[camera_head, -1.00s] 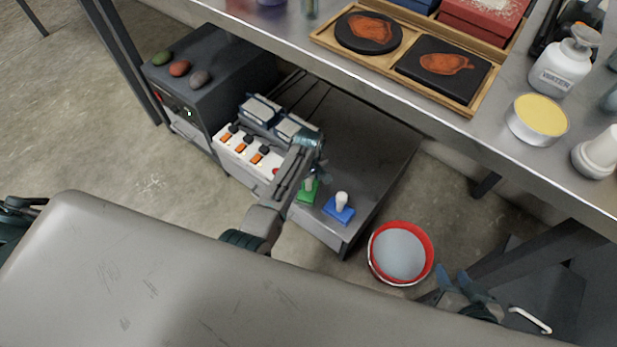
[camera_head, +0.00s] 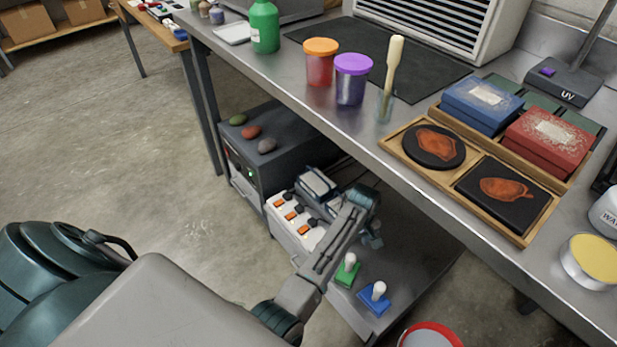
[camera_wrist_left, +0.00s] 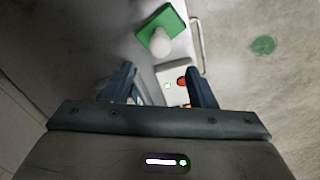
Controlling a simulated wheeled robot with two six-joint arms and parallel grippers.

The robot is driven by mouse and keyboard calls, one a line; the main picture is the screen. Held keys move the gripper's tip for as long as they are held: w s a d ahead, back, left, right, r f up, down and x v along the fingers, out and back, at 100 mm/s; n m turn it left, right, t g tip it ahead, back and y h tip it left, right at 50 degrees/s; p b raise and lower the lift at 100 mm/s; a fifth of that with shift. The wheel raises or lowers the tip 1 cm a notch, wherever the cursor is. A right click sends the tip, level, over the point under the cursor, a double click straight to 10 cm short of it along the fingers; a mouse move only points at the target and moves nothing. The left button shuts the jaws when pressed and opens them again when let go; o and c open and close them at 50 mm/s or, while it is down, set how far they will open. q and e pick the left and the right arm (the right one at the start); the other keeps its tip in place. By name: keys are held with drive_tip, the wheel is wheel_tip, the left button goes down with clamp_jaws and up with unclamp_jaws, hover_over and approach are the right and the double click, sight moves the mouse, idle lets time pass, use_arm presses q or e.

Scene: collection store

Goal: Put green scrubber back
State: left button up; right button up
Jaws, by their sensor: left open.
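The green scrubber (camera_head: 347,275), a flat green pad with a white knob, sits beside the blue scrubber (camera_head: 374,302) at the front of the low grey shelf (camera_head: 425,275) under the bench. My left gripper (camera_head: 373,238) is just above and right of the green scrubber in the head view, apart from it. In the left wrist view my left gripper (camera_wrist_left: 161,72) is open and empty, and the green scrubber (camera_wrist_left: 172,20) lies beyond its fingertips. My right gripper is out of view.
The bench edge (camera_head: 330,140) overhangs the shelf. A red-rimmed bucket (camera_head: 432,336) shows at the bottom. The floor on the left is clear.

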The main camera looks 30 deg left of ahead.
use_arm(q)
drive_tip(key=s+a+f+m+t, duration=0.2)
drive_tip(key=s+a, duration=0.2)
drive_tip(key=s, duration=0.4)
drive_tip(key=s+a+r+m+t, duration=0.1)
drive_tip(key=s+r+m+t, duration=0.1)
drive_tip(key=s+r+m, duration=0.2)
drive_tip(key=s+a+r+m+t, duration=0.2)
drive_tip(key=s+r, duration=0.8)
drive_tip(key=s, duration=0.5)
drive_tip(key=shift+s+a+m+t+h, duration=0.25)
drive_tip(key=shift+s+m+t+h, duration=0.2)
drive_tip(key=shift+m, duration=0.75)
